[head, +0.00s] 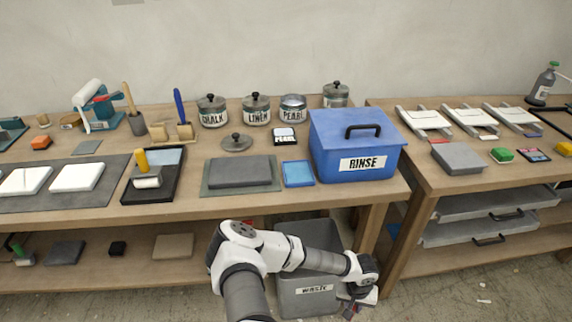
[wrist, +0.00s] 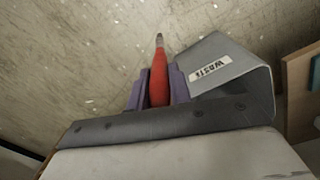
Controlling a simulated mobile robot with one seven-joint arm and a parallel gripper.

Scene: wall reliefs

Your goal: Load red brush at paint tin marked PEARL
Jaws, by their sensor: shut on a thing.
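My gripper (wrist: 158,92) is shut on the red brush (wrist: 159,68), with its purple fingers on both sides of the red handle. The brush's narrow, pale-metal end points up in the wrist view; its other end is hidden. In the head view my gripper (head: 356,301) hangs low beside the waste bin, in front of the bench, and the brush cannot be made out there. The tin marked PEARL (head: 293,112) stands at the back of the bench, far from my gripper. Its top looks pale and shows no knob.
Tins marked LINEN (head: 257,111) and CHALK (head: 212,112) stand left of PEARL. A loose knobbed lid (head: 236,142) and a PEARL card (head: 284,136) lie in front. The blue RINSE box (head: 355,145) stands to the right. The waste bin (head: 306,292) is below the bench edge.

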